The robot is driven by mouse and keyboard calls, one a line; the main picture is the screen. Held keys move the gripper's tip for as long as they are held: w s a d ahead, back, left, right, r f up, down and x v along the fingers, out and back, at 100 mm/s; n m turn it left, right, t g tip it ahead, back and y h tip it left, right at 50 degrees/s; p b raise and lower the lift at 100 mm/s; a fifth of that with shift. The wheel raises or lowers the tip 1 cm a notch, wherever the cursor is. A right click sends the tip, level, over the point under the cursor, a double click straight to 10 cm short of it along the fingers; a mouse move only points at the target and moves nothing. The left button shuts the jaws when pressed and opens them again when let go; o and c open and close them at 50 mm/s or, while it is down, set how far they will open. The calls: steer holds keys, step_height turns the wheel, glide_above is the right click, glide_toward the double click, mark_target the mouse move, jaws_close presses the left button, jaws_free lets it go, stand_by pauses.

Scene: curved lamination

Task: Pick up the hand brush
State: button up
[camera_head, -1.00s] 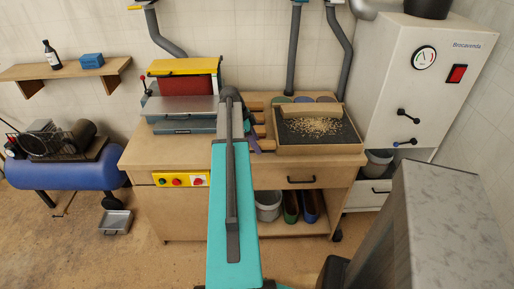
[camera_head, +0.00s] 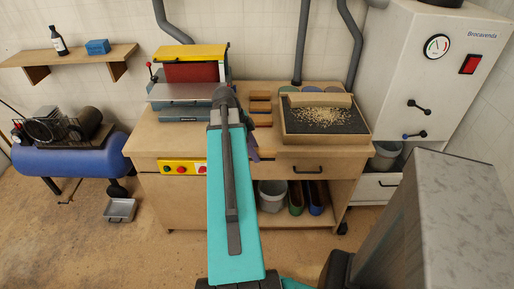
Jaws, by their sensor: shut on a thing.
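I cannot make out a hand brush for certain. My teal arm rises through the middle of the picture and covers part of the workbench (camera_head: 180,146). My gripper is hidden behind the arm, along with anything in it. A narrow purple-grey piece (camera_head: 252,146) shows just right of the arm, at the bench's front edge; I cannot tell whether it belongs to my arm or is a separate thing.
A shallow tray (camera_head: 324,139) of pale shavings, with a wooden bar (camera_head: 320,99) at its back, stands on the bench's right. Several wooden blocks (camera_head: 260,107) lie left of it. A red-and-yellow machine (camera_head: 190,75) stands at left. A white cabinet (camera_head: 440,85) is at right; floor is open at front left.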

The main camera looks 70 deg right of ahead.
steer(key=shift+s+a+r, duration=0.1)
steer(key=shift+s+a, duration=0.05)
steer(key=shift+a, duration=0.95)
